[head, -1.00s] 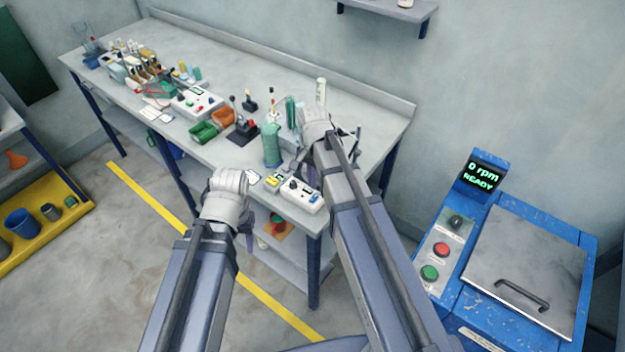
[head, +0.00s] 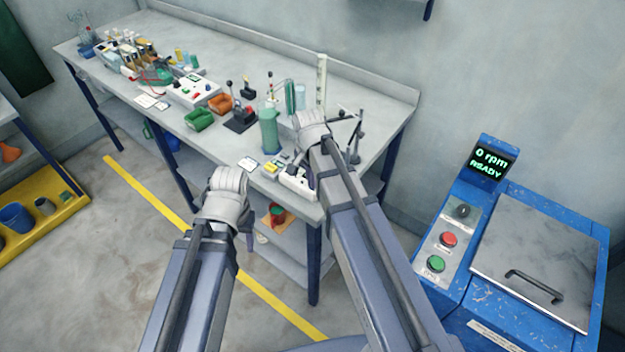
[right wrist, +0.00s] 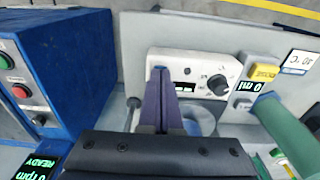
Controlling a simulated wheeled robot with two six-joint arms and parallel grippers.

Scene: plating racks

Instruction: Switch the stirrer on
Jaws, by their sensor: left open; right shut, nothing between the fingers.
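The stirrer, a white box (head: 295,184) with a dark knob and small display, sits near the front corner of the bench, partly covered by my right arm. In the right wrist view its panel (right wrist: 190,87) shows the knob (right wrist: 218,84) and display. My right gripper (right wrist: 161,84) is shut and empty, fingertips over the panel's end away from the knob. They hide part of the panel; whether they touch it I cannot tell. My left gripper (head: 212,180) is open and empty, in front of the bench edge.
A yellow-topped box (head: 271,167), a card (head: 249,163) and a green cylinder (head: 269,130) stand left of the stirrer. A metal stand (head: 357,135) is behind my right arm. A blue machine (head: 456,205) reading "0 rpm READY" stands at right.

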